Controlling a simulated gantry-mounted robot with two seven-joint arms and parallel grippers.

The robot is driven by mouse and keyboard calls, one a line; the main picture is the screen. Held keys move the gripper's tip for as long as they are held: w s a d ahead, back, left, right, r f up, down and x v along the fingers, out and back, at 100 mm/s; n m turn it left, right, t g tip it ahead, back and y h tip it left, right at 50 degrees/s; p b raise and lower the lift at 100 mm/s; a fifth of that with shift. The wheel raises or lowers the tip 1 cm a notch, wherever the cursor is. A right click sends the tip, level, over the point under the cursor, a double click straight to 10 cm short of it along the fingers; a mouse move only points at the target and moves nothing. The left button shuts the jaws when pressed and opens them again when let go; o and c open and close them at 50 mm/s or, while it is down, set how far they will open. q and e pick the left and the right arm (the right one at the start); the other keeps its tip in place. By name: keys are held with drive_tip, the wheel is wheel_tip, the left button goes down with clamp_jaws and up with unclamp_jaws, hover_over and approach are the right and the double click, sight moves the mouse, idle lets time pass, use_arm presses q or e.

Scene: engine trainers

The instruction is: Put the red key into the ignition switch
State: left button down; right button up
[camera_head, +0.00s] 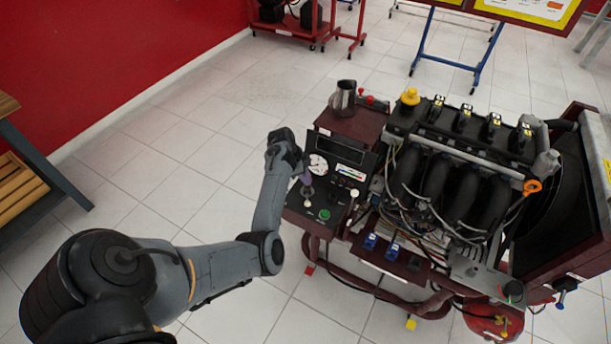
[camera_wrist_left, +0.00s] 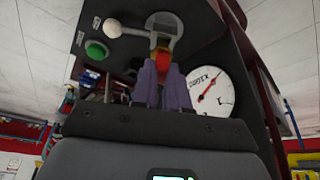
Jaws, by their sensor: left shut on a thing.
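My left gripper (camera_head: 306,178) reaches in from the left over the control panel (camera_head: 297,206) of the engine trainer. In the left wrist view its two purple fingers (camera_wrist_left: 162,84) are shut on the red key (camera_wrist_left: 163,61), which shows between and just beyond the fingertips. The key points at the grey ignition switch plate (camera_wrist_left: 165,22), with its tip at or very near the switch. I cannot tell whether the tip is inside it. In the head view the key is too small to make out. My right gripper is in neither view.
A white round gauge (camera_wrist_left: 213,94) sits close beside the fingers. A green button (camera_wrist_left: 96,49) and a white-knobbed lever (camera_wrist_left: 113,28) stand out from the panel near the switch. The engine (camera_head: 450,180) fills the right side.

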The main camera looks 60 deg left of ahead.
use_arm(q)
drive_tip(key=shift+f, duration=0.1)
idle(0.4)
drive_tip(key=shift+f, duration=0.7)
drive_tip(key=c, duration=0.7)
unclamp_jaws()
drive_tip(key=shift+c, duration=0.2)
drive_tip(key=shift+r, duration=0.15)
drive_tip(key=shift+r+p, duration=0.8)
drive_tip(key=shift+p, duration=0.2)
drive_tip(key=shift+r+p, duration=0.6)
drive_tip(key=shift+p, duration=0.2)
